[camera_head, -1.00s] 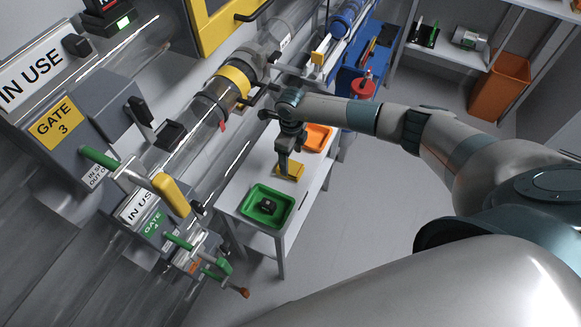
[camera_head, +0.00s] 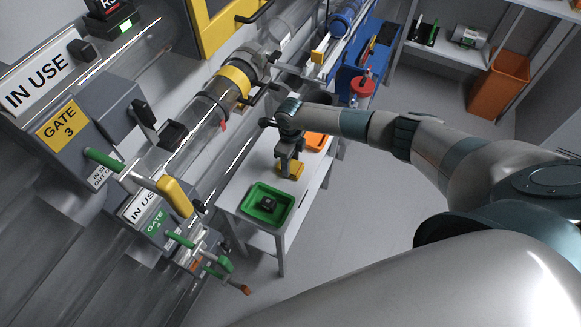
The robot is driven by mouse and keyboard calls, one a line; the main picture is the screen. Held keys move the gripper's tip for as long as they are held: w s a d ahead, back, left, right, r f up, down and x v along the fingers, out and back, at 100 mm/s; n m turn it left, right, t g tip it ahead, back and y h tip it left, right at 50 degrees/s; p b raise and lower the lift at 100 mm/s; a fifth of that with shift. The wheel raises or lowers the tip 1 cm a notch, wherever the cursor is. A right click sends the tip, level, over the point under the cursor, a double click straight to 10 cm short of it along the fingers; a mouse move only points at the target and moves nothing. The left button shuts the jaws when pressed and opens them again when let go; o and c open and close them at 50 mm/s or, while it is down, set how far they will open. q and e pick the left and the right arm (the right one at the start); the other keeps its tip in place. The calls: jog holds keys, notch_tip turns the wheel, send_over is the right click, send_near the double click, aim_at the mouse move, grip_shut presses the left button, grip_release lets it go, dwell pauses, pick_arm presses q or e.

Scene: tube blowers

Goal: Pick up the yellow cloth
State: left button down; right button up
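The yellow cloth (camera_head: 293,171) lies on the white table (camera_head: 238,181), between the green tray (camera_head: 249,204) and the orange tray (camera_head: 316,141). My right gripper (camera_head: 287,172) points down right over the cloth and hides part of it. Its fingertips are at the cloth's near left part, but I cannot tell whether they touch it or how far apart they are. My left gripper is not in view.
The green tray holds a small dark object (camera_head: 267,203). Clear tubes with gate handles run along the left of the table. A blue bench (camera_head: 352,85) with a red item (camera_head: 363,87) stands behind. Floor to the right is clear.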

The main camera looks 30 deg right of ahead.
aim_at(291, 164)
jog(key=shift+c, duration=0.8)
jog(key=shift+r+b, duration=0.35)
jog(key=shift+r, duration=0.5)
notch_tip(291, 164, up, 2)
jog(key=shift+r+b, duration=0.15)
jog(key=shift+b, duration=0.4)
jog(key=s+d+r+b, duration=0.3)
jog(key=s+d+r, duration=0.3)
jog(key=s, duration=0.3)
jog(key=shift+s+d+r, duration=0.3)
jog(key=shift+r, duration=0.2)
